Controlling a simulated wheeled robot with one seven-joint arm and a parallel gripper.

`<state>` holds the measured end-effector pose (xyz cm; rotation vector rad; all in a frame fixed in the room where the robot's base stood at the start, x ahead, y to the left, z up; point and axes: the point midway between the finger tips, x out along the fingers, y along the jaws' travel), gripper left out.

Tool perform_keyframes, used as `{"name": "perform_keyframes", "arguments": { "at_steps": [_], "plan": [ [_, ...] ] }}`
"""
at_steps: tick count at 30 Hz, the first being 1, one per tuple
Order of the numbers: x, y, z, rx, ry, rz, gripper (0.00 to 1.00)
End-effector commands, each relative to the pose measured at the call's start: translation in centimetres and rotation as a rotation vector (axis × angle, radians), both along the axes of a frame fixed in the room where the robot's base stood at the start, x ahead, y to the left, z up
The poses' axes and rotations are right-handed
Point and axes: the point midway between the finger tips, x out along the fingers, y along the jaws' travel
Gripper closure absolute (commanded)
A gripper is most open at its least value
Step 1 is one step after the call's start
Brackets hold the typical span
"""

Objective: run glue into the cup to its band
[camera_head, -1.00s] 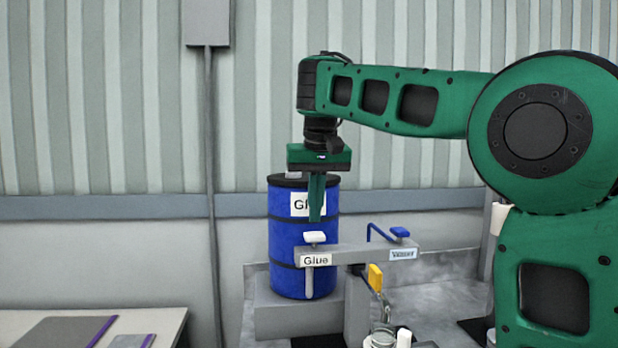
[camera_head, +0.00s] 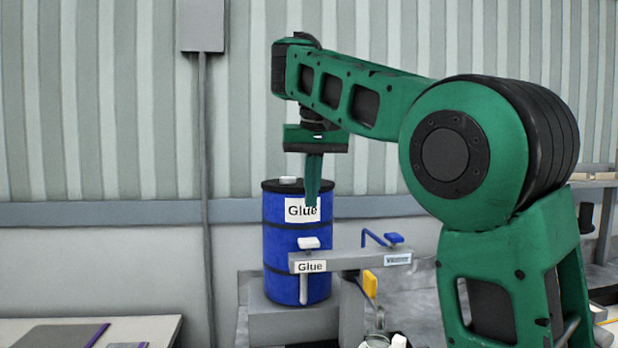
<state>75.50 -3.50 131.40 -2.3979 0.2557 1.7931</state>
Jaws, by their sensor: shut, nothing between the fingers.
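A blue drum labelled Glue (camera_head: 283,230) stands on a grey block by the wall. In front of it a grey bar (camera_head: 345,260) carries a Glue label and a white-topped tap handle (camera_head: 309,243) at its left end. A blue lever (camera_head: 394,239) sits at the bar's right end, by a second small label. My gripper (camera_head: 311,203) is shut and empty, pointing down in front of the drum's label, above the white handle and apart from it. A clear round vessel, perhaps the cup (camera_head: 376,341), shows at the bottom edge, partly cut off; its band cannot be made out.
A yellow tag or handle (camera_head: 370,283) hangs below the bar. A pale table (camera_head: 150,328) with dark flat items is at the lower left. A vertical pipe (camera_head: 203,150) runs down the wall. Shelving stands at the far right.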

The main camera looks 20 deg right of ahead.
Motion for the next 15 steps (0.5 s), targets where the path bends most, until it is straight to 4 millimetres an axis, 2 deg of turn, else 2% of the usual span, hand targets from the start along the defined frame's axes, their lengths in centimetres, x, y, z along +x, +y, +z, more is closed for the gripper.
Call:
{"name": "perform_keyframes", "arguments": {
  "at_steps": [15],
  "plan": [
    [-0.9, 0.4, 3.7, -0.003, -0.005, 0.003, 1.00]
  ]
}}
